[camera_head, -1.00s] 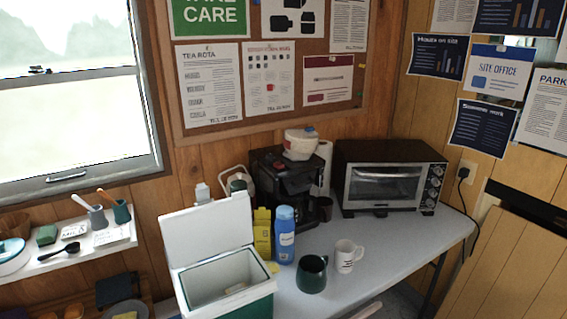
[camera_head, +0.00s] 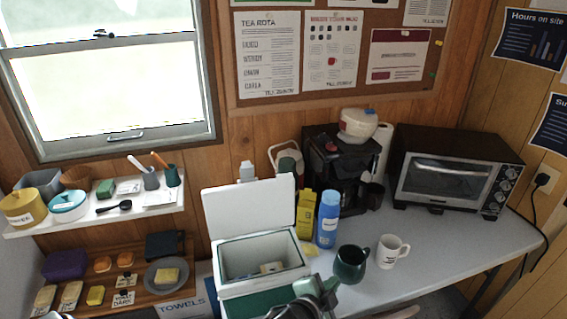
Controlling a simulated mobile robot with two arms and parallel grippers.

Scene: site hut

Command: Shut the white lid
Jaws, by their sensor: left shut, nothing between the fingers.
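The white lid (camera_head: 248,207) stands open, roughly upright, along the back edge of a green and white cool box (camera_head: 262,297). The box stands on the grey table, and its open inside shows some small items at the bottom. My left gripper (camera_head: 318,287) is at the bottom of the view, in front of the box's right front corner. It is shut and empty, and apart from the lid.
A yellow carton (camera_head: 305,214) and a blue bottle (camera_head: 328,219) stand just right of the box. A dark green mug (camera_head: 350,264) and a white mug (camera_head: 391,251) are further right. A coffee machine (camera_head: 345,166) and toaster oven (camera_head: 457,172) stand behind.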

